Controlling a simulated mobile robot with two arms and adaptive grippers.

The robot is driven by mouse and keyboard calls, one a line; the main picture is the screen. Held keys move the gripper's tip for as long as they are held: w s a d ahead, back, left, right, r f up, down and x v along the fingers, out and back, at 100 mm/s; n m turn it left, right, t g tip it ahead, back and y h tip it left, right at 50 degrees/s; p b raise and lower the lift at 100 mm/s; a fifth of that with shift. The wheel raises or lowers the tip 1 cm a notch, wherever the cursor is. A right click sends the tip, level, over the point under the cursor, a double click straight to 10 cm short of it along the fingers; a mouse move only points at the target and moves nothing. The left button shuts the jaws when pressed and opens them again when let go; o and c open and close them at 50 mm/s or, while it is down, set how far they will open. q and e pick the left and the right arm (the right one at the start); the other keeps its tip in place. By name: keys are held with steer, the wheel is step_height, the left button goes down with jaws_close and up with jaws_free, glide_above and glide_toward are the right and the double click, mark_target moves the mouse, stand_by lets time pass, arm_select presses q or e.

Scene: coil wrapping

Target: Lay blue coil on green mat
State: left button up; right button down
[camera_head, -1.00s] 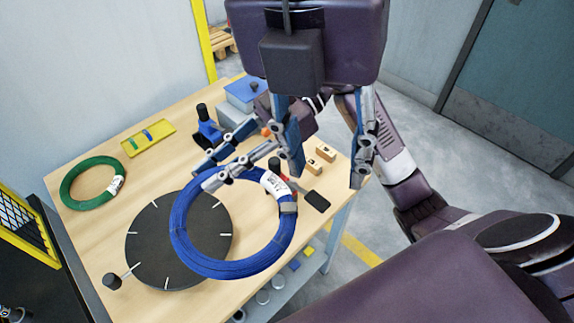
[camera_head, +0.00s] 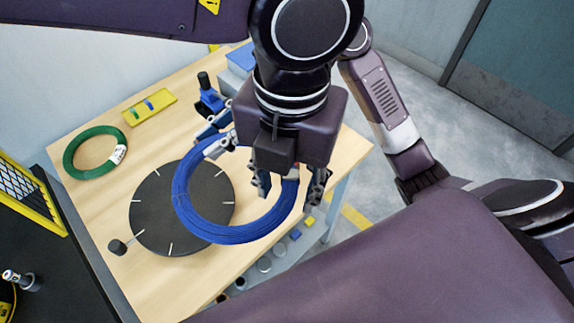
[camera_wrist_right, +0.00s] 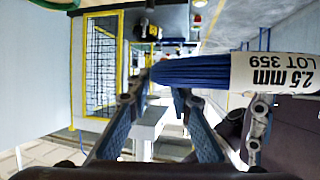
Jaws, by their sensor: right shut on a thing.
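The blue coil (camera_head: 238,236) is held with its ring over the right part of a round black turntable (camera_head: 150,222) and past its edge. My right gripper (camera_head: 222,148) is shut on the coil's far left side. The right wrist view shows the blue strands (camera_wrist_right: 190,70) and a white label (camera_wrist_right: 275,74) close to its fingers (camera_wrist_right: 160,115). My left gripper (camera_head: 290,192) is open, fingers pointing down on either side of the coil's right part; its palm hides some of the coil there. I see no green mat in the head view.
A green coil (camera_head: 73,170) lies at the table's left. A yellow tray (camera_head: 150,106) and a blue clamp-like tool (camera_head: 209,98) stand toward the back. A black knob (camera_head: 117,247) sits by the turntable. A yellow mesh guard (camera_head: 30,192) is at the left. The wooden table (camera_head: 90,225) has bare room in front.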

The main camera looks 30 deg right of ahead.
arm_select(q)
steer(key=shift+f, duration=0.35)
arm_select(e)
steer(key=shift+r, duration=0.1)
arm_select(q)
steer(key=shift+c, duration=0.4)
jaws_close()
steer(key=shift+r, duration=0.1)
arm_select(e)
steer(key=c, duration=1.7)
jaws_free()
steer(key=shift+o, duration=0.2)
steer(key=shift+d, duration=0.1)
